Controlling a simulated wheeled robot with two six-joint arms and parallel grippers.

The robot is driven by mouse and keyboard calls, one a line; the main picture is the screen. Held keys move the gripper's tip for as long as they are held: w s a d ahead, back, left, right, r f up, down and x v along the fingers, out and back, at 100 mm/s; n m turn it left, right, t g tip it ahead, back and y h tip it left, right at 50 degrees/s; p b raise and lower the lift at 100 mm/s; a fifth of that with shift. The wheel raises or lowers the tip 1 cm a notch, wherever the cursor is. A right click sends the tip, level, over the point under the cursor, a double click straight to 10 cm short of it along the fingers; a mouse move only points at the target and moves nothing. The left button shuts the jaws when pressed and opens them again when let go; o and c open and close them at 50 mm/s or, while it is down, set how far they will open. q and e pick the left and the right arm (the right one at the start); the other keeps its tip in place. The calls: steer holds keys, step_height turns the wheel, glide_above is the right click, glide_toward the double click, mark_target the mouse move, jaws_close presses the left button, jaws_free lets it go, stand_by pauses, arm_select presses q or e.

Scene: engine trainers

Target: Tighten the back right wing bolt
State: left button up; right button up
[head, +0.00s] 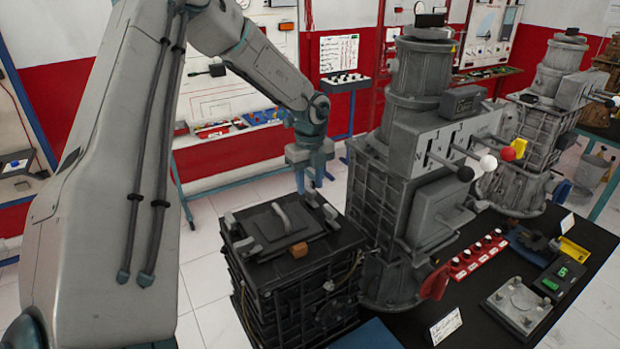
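A black ribbed box (300,290) stands in the middle, with a dark square lid (268,226) that has a grey handle (282,216). Grey wing bolts sit around the lid: two at its left side (231,221), one at its right corner (330,212), and the back right wing bolt (310,198) at its far corner. My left gripper (309,184) points down just above the back right wing bolt. Its fingers look apart with a gap between them. I cannot tell whether they touch the bolt. My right gripper is out of view.
A tall grey engine trainer with levers (415,185) stands close to the box's right. The black table (480,300) holds a red switch strip (480,253) and a metal plate (517,306).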

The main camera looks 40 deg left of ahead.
arm_select(q)
steer(key=shift+f, duration=0.7)
steer(key=shift+c, duration=0.5)
